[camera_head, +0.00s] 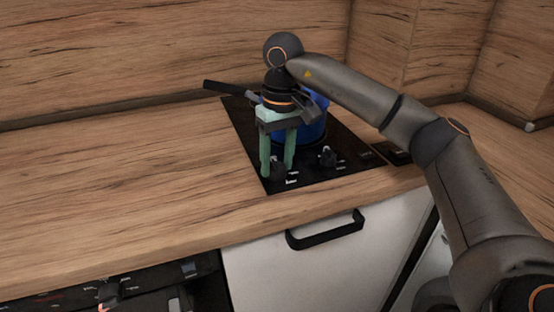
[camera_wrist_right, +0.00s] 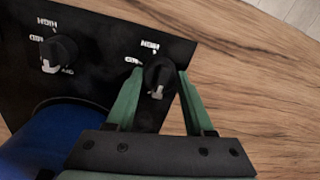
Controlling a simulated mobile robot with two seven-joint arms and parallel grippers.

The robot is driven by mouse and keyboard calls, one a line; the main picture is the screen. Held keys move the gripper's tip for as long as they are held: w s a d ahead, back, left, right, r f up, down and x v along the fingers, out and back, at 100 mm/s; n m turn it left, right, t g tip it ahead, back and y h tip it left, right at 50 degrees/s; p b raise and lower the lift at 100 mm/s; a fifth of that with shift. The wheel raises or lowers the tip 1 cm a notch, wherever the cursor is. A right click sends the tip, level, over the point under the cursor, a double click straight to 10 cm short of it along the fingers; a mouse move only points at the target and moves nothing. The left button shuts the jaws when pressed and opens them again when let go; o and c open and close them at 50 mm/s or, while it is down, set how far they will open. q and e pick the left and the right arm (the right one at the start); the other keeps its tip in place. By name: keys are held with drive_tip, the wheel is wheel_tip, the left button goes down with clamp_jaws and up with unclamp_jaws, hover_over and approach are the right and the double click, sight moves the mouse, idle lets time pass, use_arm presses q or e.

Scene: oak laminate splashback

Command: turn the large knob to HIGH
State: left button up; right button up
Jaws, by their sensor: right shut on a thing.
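Two black knobs with white pointers sit on the black hob panel. One knob (camera_head: 278,173) is at the front left in the head view. It also shows in the wrist view (camera_wrist_right: 159,77), between the green fingers of my right gripper (camera_head: 277,168), which is shut on it. Its white pointer faces the bottom of the wrist view, away from the HIGH label (camera_wrist_right: 150,45) above it. The other knob (camera_head: 327,157) is to the right in the head view and at the upper left in the wrist view (camera_wrist_right: 60,48). My left gripper is not in view.
A blue pot (camera_head: 313,122) stands on the hob (camera_head: 345,168) behind the knobs, partly hidden by my right gripper. A black handle (camera_head: 228,88) sticks out to the left. The wooden worktop (camera_head: 130,180) at left is clear. A wooden splashback (camera_head: 150,50) stands behind.

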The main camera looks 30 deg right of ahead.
clamp_jaws()
